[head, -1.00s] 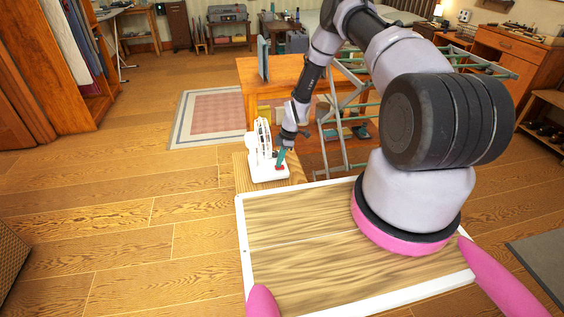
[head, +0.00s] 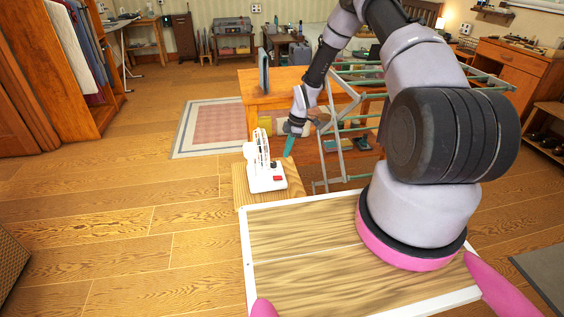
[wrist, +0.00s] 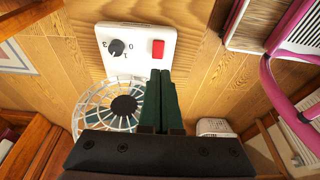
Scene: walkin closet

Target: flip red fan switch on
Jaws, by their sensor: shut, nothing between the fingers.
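A white fan (head: 262,155) stands upright on a small wooden stand. Its white base (head: 262,185) carries a red switch (head: 279,178), which also shows in the wrist view (wrist: 158,47) beside a black dial (wrist: 116,47). The fan's wire cage (wrist: 92,112) is at the left in the wrist view. My gripper (head: 287,152) is above and behind the base in the head view, apart from the switch. Its dark green fingers (wrist: 159,75) are shut and empty, with tips just below the red switch in the wrist picture. I cannot tell whether the switch is on.
The wooden stand (head: 243,196) is close to my front. Behind it are an orange wooden table (head: 285,76) and a green-and-grey metal rack (head: 352,110). A pink rug (head: 215,125) lies at the left. The floor on the left is open.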

